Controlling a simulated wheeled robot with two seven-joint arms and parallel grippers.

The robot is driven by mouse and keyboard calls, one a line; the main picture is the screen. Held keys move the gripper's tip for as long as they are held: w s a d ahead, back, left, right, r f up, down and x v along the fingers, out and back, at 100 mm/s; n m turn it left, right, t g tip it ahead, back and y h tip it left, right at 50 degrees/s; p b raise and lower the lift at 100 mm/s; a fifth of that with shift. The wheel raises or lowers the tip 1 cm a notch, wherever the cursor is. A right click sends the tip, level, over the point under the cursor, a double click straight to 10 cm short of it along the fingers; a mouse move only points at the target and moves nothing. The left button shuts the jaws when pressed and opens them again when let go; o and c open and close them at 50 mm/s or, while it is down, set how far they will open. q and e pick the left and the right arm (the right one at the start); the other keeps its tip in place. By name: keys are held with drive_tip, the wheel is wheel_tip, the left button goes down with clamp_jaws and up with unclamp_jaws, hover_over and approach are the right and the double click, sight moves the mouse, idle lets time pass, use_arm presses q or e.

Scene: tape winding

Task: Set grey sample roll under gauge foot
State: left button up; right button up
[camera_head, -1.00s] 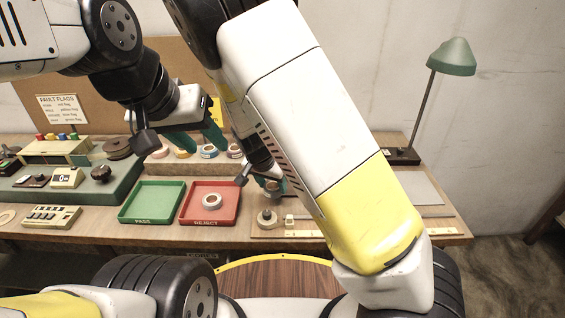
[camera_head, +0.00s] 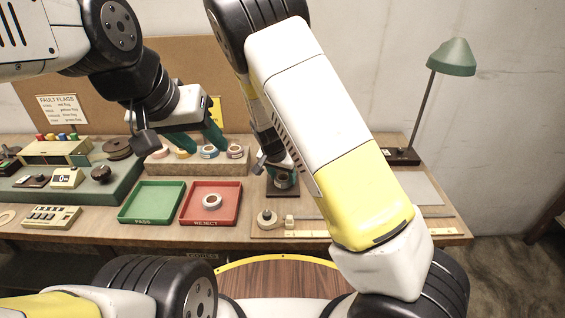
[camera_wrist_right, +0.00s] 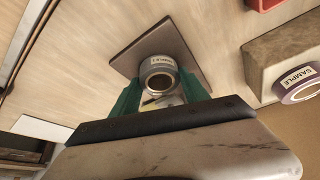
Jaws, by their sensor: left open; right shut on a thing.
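My right gripper (camera_head: 280,172) is shut on the grey sample roll (camera_wrist_right: 158,66), with green fingers on either side of it; it also shows in the right wrist view (camera_wrist_right: 157,94). The roll carries a pale SAMPLE label. In that view it is over or on a brown square plate (camera_wrist_right: 192,58); I cannot tell whether it touches. The plate also shows in the head view (camera_head: 284,193). A gauge foot cannot be made out; my right arm and gripper hide part of that area. My left gripper (camera_head: 207,142) is open and empty, above the rack of rolls.
The rack (camera_head: 160,165) holds several sample rolls, left of the plate. The green PASS tray (camera_head: 150,217) is empty. The red REJECT tray (camera_head: 190,213) holds one pale roll (camera_head: 211,201). A ruler board (camera_head: 330,226) lies in front. A green lamp (camera_head: 453,57) stands right.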

drive_tip(key=shift+f, duration=0.1)
drive_tip(key=o, duration=1.5)
drive_tip(key=shift+c, duration=0.2)
drive_tip(key=v, duration=1.2)
drive_tip(key=s+d+r+n+t+y, duration=0.1)
drive_tip(key=s+d+r+n+y, duration=0.1)
drive_tip(key=s+d+r, duration=0.6)
drive_tip(key=s+d+r+n+t+y, duration=0.1)
drive_tip(key=s+d+r+n+y, duration=0.1)
drive_tip(key=s+d+r, duration=0.6)
drive_tip(key=s+r+n, duration=0.1)
drive_tip(key=s+r, duration=0.2)
drive_tip(key=s, duration=0.3)
drive_tip(key=shift+s, duration=0.25)
drive_tip(key=shift+d, duration=0.1)
